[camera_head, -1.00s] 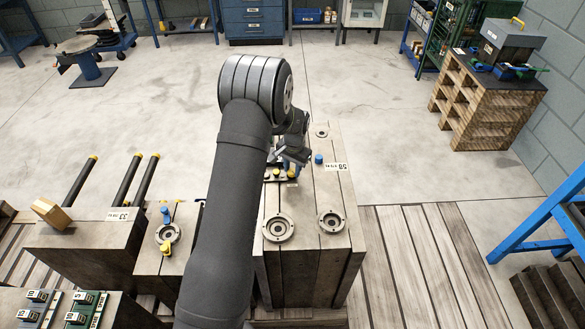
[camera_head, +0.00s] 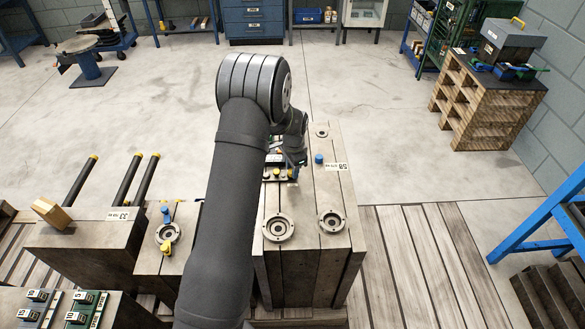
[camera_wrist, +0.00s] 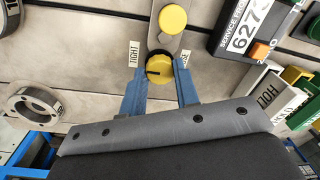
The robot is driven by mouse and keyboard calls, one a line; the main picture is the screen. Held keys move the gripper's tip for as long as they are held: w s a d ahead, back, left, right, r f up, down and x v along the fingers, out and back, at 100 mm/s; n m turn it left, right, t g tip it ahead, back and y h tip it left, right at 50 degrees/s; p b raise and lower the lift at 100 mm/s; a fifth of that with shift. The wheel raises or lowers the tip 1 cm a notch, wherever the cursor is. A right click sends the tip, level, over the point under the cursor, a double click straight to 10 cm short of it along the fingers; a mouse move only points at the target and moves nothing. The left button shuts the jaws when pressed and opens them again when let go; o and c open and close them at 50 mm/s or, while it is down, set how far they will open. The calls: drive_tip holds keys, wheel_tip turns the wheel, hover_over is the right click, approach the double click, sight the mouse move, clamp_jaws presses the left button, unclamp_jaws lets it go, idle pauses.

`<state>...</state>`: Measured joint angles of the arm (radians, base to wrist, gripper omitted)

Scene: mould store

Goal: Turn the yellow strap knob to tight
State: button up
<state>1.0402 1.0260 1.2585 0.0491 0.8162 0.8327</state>
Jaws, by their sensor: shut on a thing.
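The yellow strap knob (camera_wrist: 159,68) sits on a grey strap (camera_wrist: 160,42) in the wrist view, with a dark pointer line across its face, lying roughly towards the left. The TIGHT label (camera_wrist: 134,53) is on its left. Another label (camera_wrist: 185,58) on its right is partly covered by a finger. My gripper (camera_wrist: 157,75) is shut on the yellow knob, one blue finger on each side. In the head view my gripper (camera_head: 291,166) is at the far part of the mould block (camera_head: 305,205), and my arm hides part of it.
A second round yellow cap (camera_wrist: 172,18) is beside the knob on the strap. A metal ring (camera_wrist: 35,105) is at left. A blue cap (camera_head: 319,159) stands near my gripper.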

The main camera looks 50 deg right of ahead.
idle(0.3)
drive_tip(key=o, duration=1)
drive_tip(key=shift+c, duration=0.2)
drive_tip(key=shift+r, duration=0.1)
wheel_tip(320, 180, up, 17)
drive_tip(key=shift+s+a+r, duration=0.15)
drive_tip(key=shift+s, duration=0.3)
drive_tip(key=f, duration=1.1)
drive_tip(key=w+f, duration=0.1)
drive_tip(key=f, duration=0.5)
drive_tip(key=shift+f, duration=0.25)
drive_tip(key=shift+r, duration=0.1)
